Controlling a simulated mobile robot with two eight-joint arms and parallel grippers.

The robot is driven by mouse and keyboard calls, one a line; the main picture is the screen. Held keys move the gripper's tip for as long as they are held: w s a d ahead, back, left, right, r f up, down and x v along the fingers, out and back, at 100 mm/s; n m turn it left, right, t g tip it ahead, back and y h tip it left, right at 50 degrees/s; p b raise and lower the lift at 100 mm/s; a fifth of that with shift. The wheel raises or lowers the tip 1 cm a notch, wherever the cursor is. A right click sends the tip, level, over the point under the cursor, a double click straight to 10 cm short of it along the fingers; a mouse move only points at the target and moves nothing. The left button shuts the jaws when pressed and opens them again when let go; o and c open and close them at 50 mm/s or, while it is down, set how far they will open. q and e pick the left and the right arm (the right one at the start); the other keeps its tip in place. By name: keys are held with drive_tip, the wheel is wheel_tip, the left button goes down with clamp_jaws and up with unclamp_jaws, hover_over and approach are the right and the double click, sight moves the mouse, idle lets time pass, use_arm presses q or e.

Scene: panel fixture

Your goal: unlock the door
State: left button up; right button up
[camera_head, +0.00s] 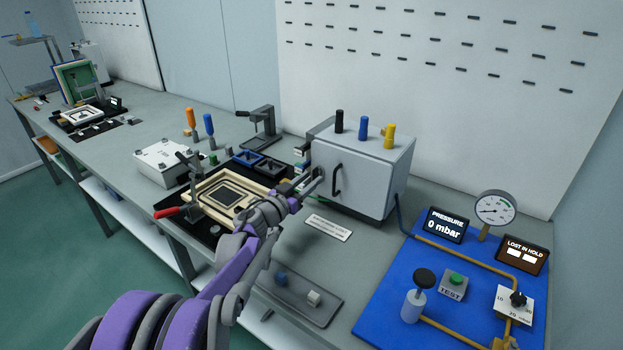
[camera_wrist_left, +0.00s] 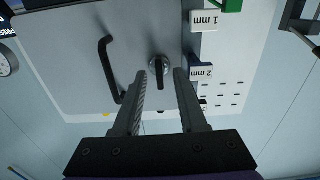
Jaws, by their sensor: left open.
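The grey cabinet (camera_head: 365,160) stands on the bench, its door (camera_head: 359,195) facing me and looking closed. A black bar handle (camera_head: 336,180) is on the door; the handle (camera_wrist_left: 107,70) also shows in the left wrist view. Beside it is a small dark turn-knob (camera_wrist_left: 159,72) on a round metal base. My left gripper (camera_head: 316,182) reaches to the door's left side, left of the handle. In the left wrist view the gripper (camera_wrist_left: 171,72) is open, with its fingertips close to the knob. I cannot tell whether they touch it. My right gripper is not in view.
Black, blue and yellow knobs (camera_head: 363,129) stand on the cabinet top. A blue test board (camera_head: 385,315) with a gauge and displays lies to the right. A framed fixture (camera_head: 180,198) and a white box (camera_head: 160,164) stand left. A grey tray (camera_head: 300,297) lies in front.

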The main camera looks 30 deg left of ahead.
use_arm(q)
drive_tip(key=s, duration=0.9)
drive_tip(key=shift+s+a, duration=0.2)
drive_tip(key=shift+a, duration=0.15)
